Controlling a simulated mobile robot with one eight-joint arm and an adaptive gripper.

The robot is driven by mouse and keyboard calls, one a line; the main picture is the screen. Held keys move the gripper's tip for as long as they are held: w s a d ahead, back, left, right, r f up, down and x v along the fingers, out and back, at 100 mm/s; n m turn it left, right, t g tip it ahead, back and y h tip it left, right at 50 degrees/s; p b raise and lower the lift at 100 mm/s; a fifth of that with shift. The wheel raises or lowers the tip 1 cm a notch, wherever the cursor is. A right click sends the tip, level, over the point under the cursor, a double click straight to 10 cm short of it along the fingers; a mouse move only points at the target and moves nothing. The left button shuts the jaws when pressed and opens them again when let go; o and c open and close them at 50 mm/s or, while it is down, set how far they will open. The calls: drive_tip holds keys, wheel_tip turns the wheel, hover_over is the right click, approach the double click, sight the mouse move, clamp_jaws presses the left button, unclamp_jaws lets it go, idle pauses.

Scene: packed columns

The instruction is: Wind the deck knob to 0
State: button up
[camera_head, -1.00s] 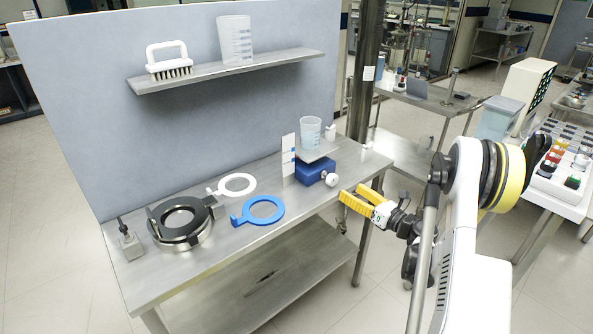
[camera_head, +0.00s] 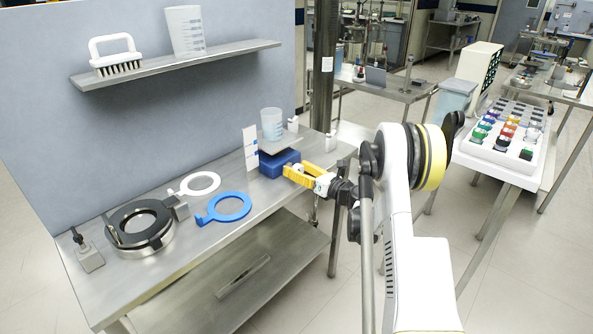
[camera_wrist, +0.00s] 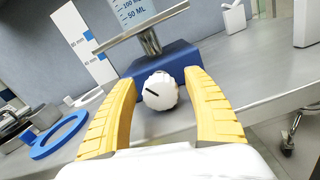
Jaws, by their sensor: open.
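The deck knob is a white round knob (camera_wrist: 160,91) with a black pointer line, on the front of a blue base (camera_wrist: 172,59). The line points to the upper left in the wrist view; no numbers can be read on it. The blue base also shows in the head view (camera_head: 279,164), carrying a small metal deck with a clear beaker (camera_head: 272,124). My gripper (camera_wrist: 166,84) has yellow fingers, open, one on each side of the knob; I cannot tell whether they touch it. In the head view my gripper (camera_head: 287,171) hides the knob.
A white scale strip (camera_head: 250,149) stands left of the deck. A blue ring (camera_head: 230,207), a white ring (camera_head: 200,184) and a dark round fixture (camera_head: 140,228) lie further left on the metal bench (camera_head: 185,265). A shelf (camera_head: 180,64) hangs above.

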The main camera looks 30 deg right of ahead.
drive_tip(key=c, duration=1.2)
drive_tip(key=shift+n, duration=0.3)
drive_tip(key=shift+a+n, duration=0.15)
drive_tip(key=shift+n, duration=2.55)
drive_tip(key=o, duration=1.2)
